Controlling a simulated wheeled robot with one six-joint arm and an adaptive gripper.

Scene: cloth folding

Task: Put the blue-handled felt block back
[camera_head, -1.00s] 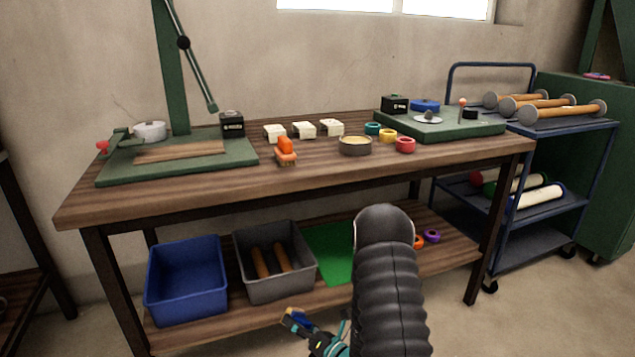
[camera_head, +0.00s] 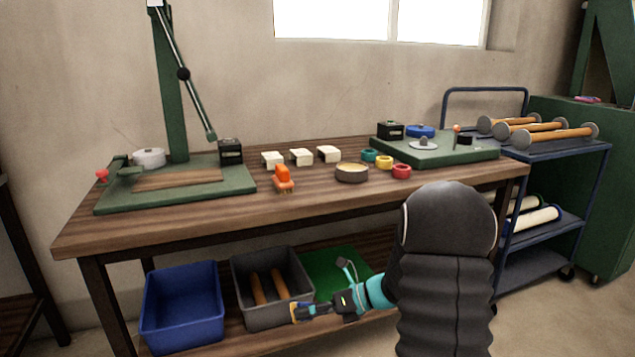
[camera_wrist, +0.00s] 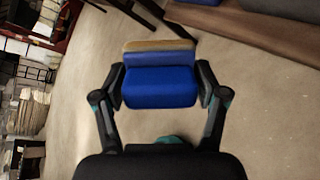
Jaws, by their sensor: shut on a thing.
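The blue-handled felt block (camera_wrist: 160,82) is between the fingers of my gripper (camera_wrist: 161,88) in the wrist view. Its blue handle faces the camera and its tan felt edge is at the far side. The fingers are shut on its two sides. In the head view my gripper (camera_head: 308,311) is in front of the lower shelf, near the grey bin. The block (camera_head: 297,313) shows there only as a small blue and tan patch. An orange-handled block (camera_head: 283,180) stands on the bench top (camera_head: 225,208).
A blue bin (camera_head: 182,310) and a grey bin (camera_head: 246,318) with wooden handles stand on the lower shelf beside a green mat (camera_head: 322,270). White blocks (camera_head: 301,157), coloured rings (camera_head: 384,162) and a round tin (camera_head: 351,174) occupy the bench top. A loaded trolley (camera_head: 560,148) stands at right.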

